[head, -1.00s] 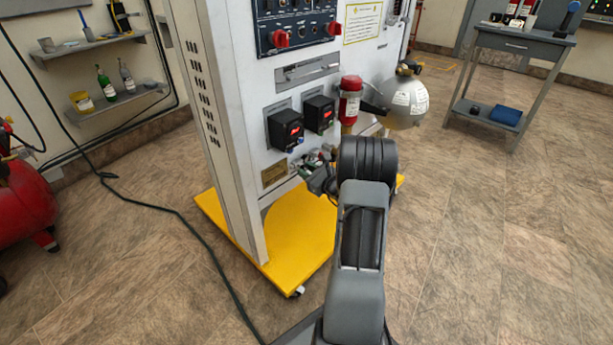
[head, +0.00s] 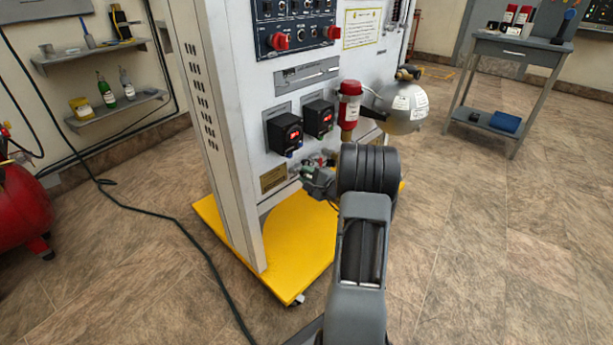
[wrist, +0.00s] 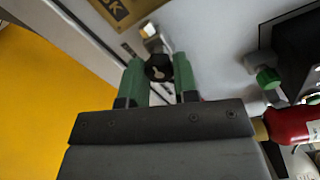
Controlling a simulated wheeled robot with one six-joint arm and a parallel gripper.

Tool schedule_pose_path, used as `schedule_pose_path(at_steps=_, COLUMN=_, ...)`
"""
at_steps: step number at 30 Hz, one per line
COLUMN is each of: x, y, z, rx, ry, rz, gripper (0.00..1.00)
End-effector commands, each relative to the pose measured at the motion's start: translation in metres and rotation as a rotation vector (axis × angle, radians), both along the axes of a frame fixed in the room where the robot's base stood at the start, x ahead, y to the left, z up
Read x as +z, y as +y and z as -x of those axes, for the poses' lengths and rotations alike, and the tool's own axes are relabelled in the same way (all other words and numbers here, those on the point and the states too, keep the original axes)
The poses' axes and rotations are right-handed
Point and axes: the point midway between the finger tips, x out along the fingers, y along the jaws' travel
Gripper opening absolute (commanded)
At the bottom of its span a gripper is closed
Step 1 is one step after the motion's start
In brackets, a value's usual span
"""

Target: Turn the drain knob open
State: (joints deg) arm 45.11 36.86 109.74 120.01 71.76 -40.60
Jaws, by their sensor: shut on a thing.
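The drain knob (wrist: 159,68) is small and black with a pale mark on its face. It sits on a metal fitting (wrist: 151,40) at the lower front of the white panel. In the wrist view my gripper (wrist: 158,77) has its green fingers on either side of the knob, shut on it. In the head view my gripper (head: 319,179) is at the panel's lower front, partly behind my own arm. The knob cannot be made out there.
A green knob (wrist: 267,78) and a red cylinder (wrist: 290,126) are right of my gripper. Two black boxes with red displays (head: 285,132) are above it. The yellow base (head: 290,240) juts out below. A grey sphere (head: 405,108) hangs at the right.

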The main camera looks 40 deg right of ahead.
Motion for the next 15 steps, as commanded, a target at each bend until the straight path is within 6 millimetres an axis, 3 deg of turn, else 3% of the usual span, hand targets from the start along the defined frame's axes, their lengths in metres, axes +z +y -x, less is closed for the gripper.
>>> schedule_pose_path(at_steps=15, x=0.0008, y=-0.0006, z=0.0002, rx=-0.002, ry=-0.085, rz=0.481, gripper=0.04)
